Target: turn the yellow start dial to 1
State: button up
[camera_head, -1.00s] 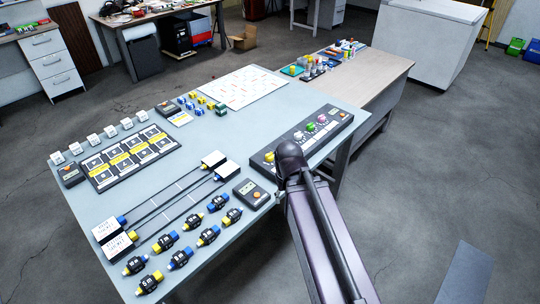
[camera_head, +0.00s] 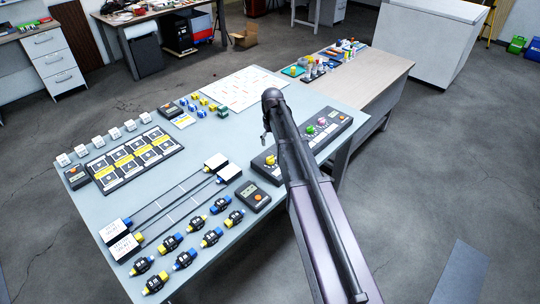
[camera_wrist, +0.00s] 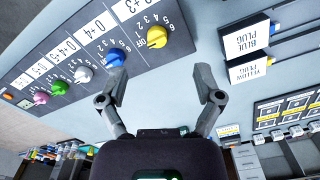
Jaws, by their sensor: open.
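The yellow start dial (camera_wrist: 157,37) is the end dial on a dark control panel (camera_wrist: 100,45). In the wrist view its scale shows OFF and numbers up to 6; the exact pointer direction is too small to tell. In the head view the yellow dial (camera_head: 270,160) is at the panel's left end, left of my arm. My gripper (camera_wrist: 162,82) is open and empty, with its fingers apart and below the dial in the wrist view. It is not touching the dial. In the head view my gripper (camera_head: 265,140) is mostly hidden by my arm, above the table.
Blue (camera_wrist: 115,57), white (camera_wrist: 83,74), green (camera_wrist: 60,87) and pink (camera_wrist: 41,98) dials share the panel. Plug blocks labelled blue (camera_wrist: 250,36) and yellow (camera_wrist: 252,69) lie to the right. A small orange-button box (camera_head: 252,196) stands near the table's front edge.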

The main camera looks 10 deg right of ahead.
aim_at(270, 157)
jog(key=w, duration=0.3)
jog(key=shift+w+r, duration=0.3)
jog(key=shift+r, duration=0.05)
jog(key=shift+f, duration=0.15)
notch_tip(270, 157, down, 14)
jog(key=b, duration=1.3)
jog(key=shift+r, duration=0.25)
jog(key=c, duration=1.2)
